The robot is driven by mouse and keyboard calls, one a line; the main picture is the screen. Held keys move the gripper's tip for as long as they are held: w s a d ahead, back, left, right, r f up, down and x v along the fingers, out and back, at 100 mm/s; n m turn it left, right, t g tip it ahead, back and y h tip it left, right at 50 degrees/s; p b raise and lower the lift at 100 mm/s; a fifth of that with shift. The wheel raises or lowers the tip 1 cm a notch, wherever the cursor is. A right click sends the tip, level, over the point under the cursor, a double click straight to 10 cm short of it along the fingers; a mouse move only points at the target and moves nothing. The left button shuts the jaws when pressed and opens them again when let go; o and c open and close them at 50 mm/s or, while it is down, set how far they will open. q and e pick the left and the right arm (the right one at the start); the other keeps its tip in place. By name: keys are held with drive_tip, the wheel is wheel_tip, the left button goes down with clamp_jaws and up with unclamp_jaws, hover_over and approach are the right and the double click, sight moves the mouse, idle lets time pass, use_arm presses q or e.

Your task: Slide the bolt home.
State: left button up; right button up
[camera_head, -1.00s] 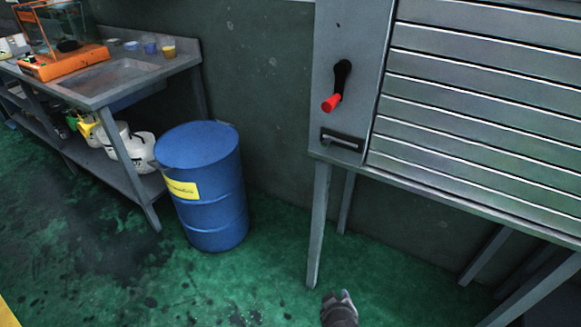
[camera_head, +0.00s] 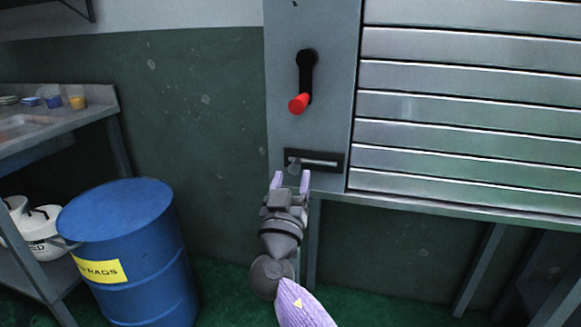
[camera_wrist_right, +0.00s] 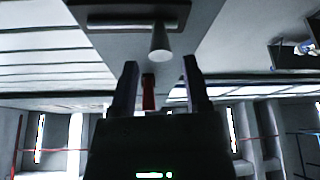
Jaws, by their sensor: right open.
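The bolt is a dark slotted plate (camera_head: 330,163) low on the grey panel left of the metal shutter. Its grey knob (camera_head: 294,165) stands at the left end of the slot. My right gripper (camera_head: 291,181) is open, with its pale purple fingers pointing at the panel just below the knob. In the right wrist view the knob (camera_wrist_right: 161,42) shows ahead of the fingertips (camera_wrist_right: 158,66), apart from them, beneath the slotted plate (camera_wrist_right: 110,20). My left gripper is not in view.
A black crank with a red grip (camera_head: 299,103) is on the panel above the bolt. The slatted shutter (camera_head: 460,105) fills the right side. A blue drum (camera_head: 125,250) and a bench (camera_head: 60,125) stand at the left. Bare wall lies between bench and panel.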

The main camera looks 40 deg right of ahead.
sight(296, 160)
drive_tip(key=x, duration=0.5)
clamp_jaws()
drive_tip(key=shift+f, duration=0.1)
idle(1.2)
